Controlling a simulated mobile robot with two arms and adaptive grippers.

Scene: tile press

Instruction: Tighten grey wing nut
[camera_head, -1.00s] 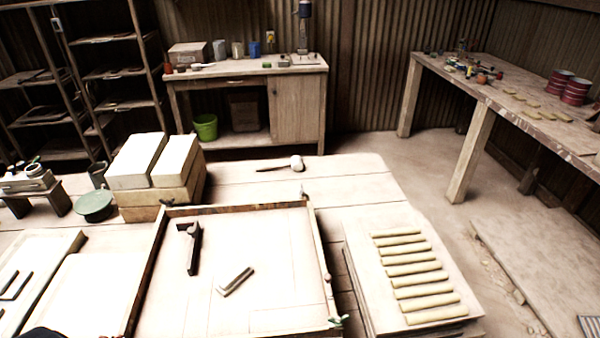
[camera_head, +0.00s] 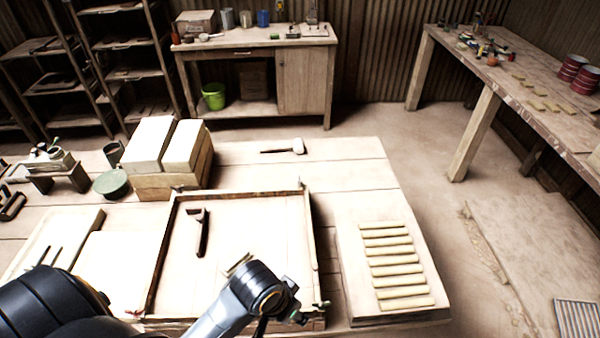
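A wooden frame (camera_head: 310,235) lies on the table. Small fittings stand at its far left corner (camera_head: 178,188) and far right corner (camera_head: 301,184); they are too small to tell which is the grey wing nut. My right gripper is not in view.
A dark angled tool (camera_head: 201,230) lies inside the frame; a smaller piece (camera_head: 238,263) is partly behind my wrist. Stacked blocks (camera_head: 168,185) stand at the far left. A mallet (camera_head: 290,147) lies beyond the frame. A board with pale rolls (camera_head: 345,240) is to the right.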

